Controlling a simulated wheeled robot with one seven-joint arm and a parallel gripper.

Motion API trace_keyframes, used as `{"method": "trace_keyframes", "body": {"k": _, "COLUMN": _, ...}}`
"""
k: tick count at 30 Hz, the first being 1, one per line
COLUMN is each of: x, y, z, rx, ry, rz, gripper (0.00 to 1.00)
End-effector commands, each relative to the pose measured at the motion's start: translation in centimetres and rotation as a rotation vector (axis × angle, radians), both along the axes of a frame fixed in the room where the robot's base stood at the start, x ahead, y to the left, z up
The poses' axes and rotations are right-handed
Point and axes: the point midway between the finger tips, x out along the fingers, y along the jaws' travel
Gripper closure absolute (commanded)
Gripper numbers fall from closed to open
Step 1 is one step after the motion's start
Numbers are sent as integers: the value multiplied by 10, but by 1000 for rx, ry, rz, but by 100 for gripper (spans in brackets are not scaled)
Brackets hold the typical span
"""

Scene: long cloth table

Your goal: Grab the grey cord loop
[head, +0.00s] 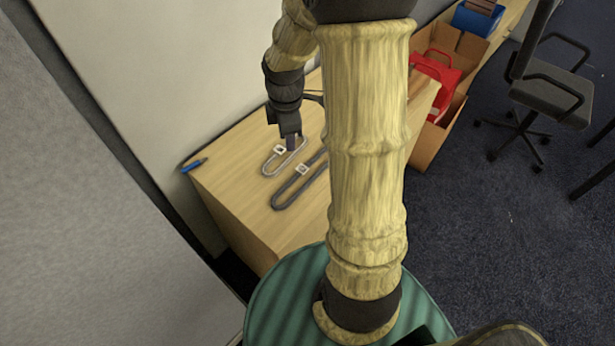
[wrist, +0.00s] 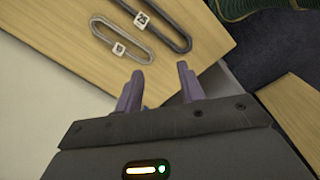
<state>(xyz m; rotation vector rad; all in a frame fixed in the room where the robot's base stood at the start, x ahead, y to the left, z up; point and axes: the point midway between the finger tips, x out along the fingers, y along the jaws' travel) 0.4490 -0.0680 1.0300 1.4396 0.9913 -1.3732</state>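Two cord loops with white tags lie flat on the wooden table. The lighter grey cord loop (head: 266,168) lies closer to the wall; it also shows in the wrist view (wrist: 127,34), upper left of the fingers. A larger, darker grey cord loop (head: 276,203) lies beside it and shows at the top of the wrist view (wrist: 165,40). My gripper (head: 291,143) is over the far end of the lighter loop in the head view. In the wrist view its fingers (wrist: 160,68) are apart with nothing between them. My arm hides part of the darker loop in the head view.
A blue pen-like object (head: 194,165) lies at the table's left edge. The wall (head: 190,70) runs along the table's back. A cardboard box (head: 430,140) with a red item (head: 437,78) stands at the right, with an office chair (head: 550,90) beyond. Table (head: 240,180) left of the loops is clear.

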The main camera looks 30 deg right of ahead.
Motion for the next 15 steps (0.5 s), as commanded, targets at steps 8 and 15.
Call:
{"method": "trace_keyframes", "body": {"k": 8, "x": 34, "y": -41, "z": -36, "rx": 0, "ry": 62, "rz": 503, "gripper": 61}}
{"method": "trace_keyframes", "body": {"k": 15, "x": 42, "y": -55, "z": -44, "rx": 4, "ry": 74, "rz": 672, "gripper": 61}}
